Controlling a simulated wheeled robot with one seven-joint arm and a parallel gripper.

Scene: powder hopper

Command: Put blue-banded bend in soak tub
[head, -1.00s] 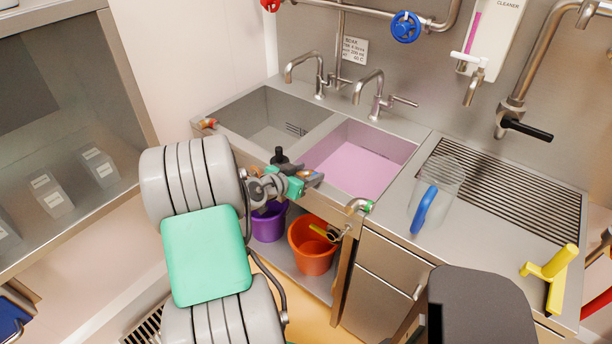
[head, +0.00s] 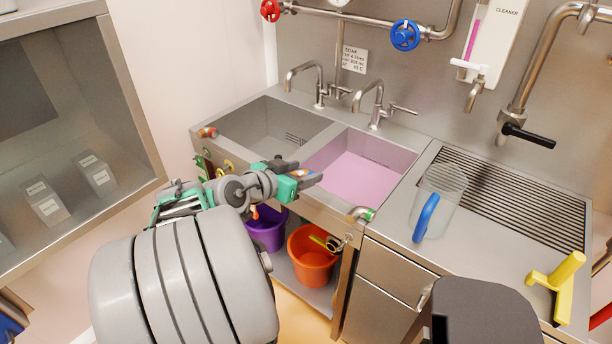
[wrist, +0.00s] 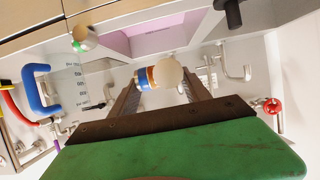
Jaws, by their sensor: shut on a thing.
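My gripper (head: 309,179) is at the front rim of the sink, near the front left corner of the basin with pink liquid (head: 352,178), which I take as the soak tub. In the wrist view the fingers are shut on a pale bend with a blue and an orange band (wrist: 148,78). Its rounded white end shows to the right of the bands. In the head view the fingers mostly hide the bend. The pink basin also shows beyond the fingers in the wrist view (wrist: 150,42).
A grey empty basin (head: 262,130) is on the left. A green-banded bend (head: 368,214) sits on the front rim, a red-banded one (head: 208,132) at the left corner. A clear jug (head: 440,195) stands right. Taps (head: 375,90) rise behind. Purple (head: 265,232) and orange (head: 312,262) buckets are below.

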